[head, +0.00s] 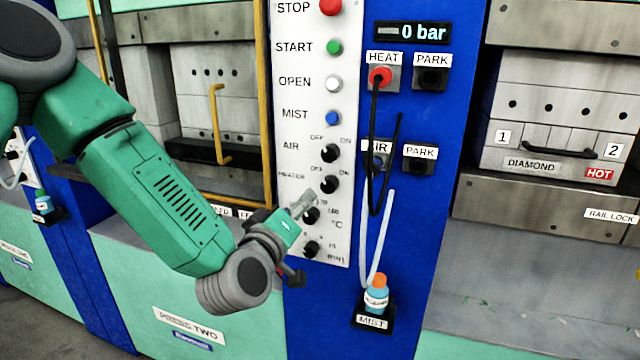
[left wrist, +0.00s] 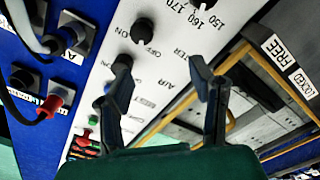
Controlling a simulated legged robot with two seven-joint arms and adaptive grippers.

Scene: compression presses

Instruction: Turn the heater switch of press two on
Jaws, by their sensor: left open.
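The heater switch (head: 330,184) is a black round knob on the white control panel (head: 300,130), with OFF and ON printed above it. Which way it points is too small to tell. It also shows in the left wrist view (left wrist: 143,30), above and beyond the fingers. My left gripper (head: 302,205) is just below and left of the knob in the head view, apart from it. In the left wrist view its two fingers (left wrist: 160,82) are spread with nothing between them. The press label TWO (head: 190,325) is on the green front below. My right gripper is not in view.
The air knob (head: 330,153) sits right above the heater switch, and the temperature dial (head: 311,215) right below. Hanging hoses (head: 374,150) and a mist bottle (head: 377,294) are to the right. A yellow guard frame (head: 265,100) borders the panel's left.

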